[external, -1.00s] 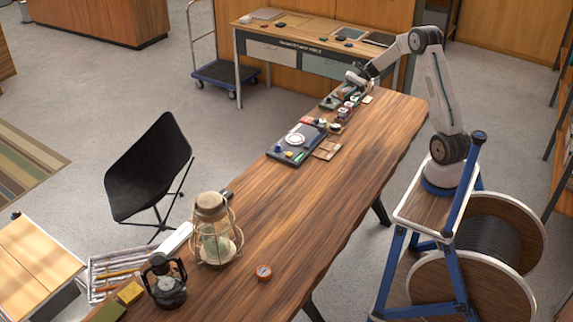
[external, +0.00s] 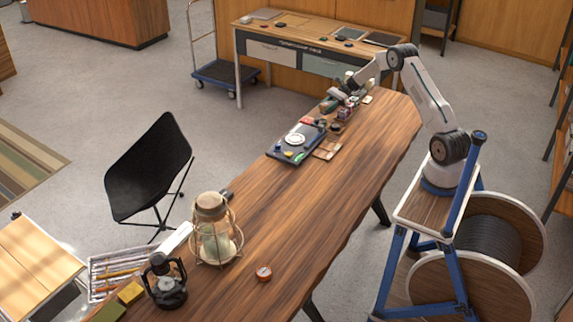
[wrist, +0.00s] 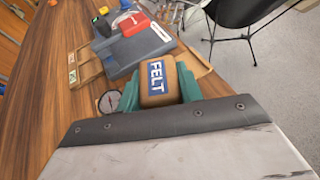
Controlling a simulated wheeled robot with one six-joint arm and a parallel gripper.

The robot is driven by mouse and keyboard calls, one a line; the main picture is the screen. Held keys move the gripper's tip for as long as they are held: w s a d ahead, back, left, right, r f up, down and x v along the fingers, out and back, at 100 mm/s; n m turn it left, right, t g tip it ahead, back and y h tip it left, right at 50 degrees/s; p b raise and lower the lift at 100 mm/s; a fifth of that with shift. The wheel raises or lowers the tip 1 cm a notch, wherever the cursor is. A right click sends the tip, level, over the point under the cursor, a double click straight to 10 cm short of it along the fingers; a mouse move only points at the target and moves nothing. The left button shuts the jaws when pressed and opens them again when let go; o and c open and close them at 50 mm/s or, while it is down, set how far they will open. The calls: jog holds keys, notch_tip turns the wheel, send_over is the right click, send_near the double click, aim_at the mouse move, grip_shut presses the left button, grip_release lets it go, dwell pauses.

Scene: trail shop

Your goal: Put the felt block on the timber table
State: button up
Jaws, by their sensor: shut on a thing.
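The felt block (wrist: 155,78), brown with a blue and white FELT label, shows in the wrist view between the green fingers of my gripper (wrist: 159,90). My gripper is shut on it. The long brown timber table (external: 300,200) runs across the external view, and its surface also shows in the wrist view (wrist: 45,90). In the external view my gripper (external: 330,103) is over the table's far left edge. The block is hard to make out there. I cannot tell how far it is above the tabletop.
A grey-blue device (external: 297,143) with a round white dial lies near, beside flat wooden pieces (external: 327,149). A small round dial (wrist: 110,102) is close to the gripper. A lantern (external: 213,230) and an orange compass (external: 264,273) stand nearer. The table's middle is clear.

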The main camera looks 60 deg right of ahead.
jog(key=w, duration=0.1)
jog(key=w+d, duration=0.1)
jog(key=w, duration=0.3)
jog(key=shift+d+f, duration=0.2)
jog(key=shift+f, duration=0.05)
jog(key=shift+w+f, duration=0.1)
jog(key=shift+f, duration=1.65)
jog(key=shift+f, duration=0.1)
jog(key=o, duration=1)
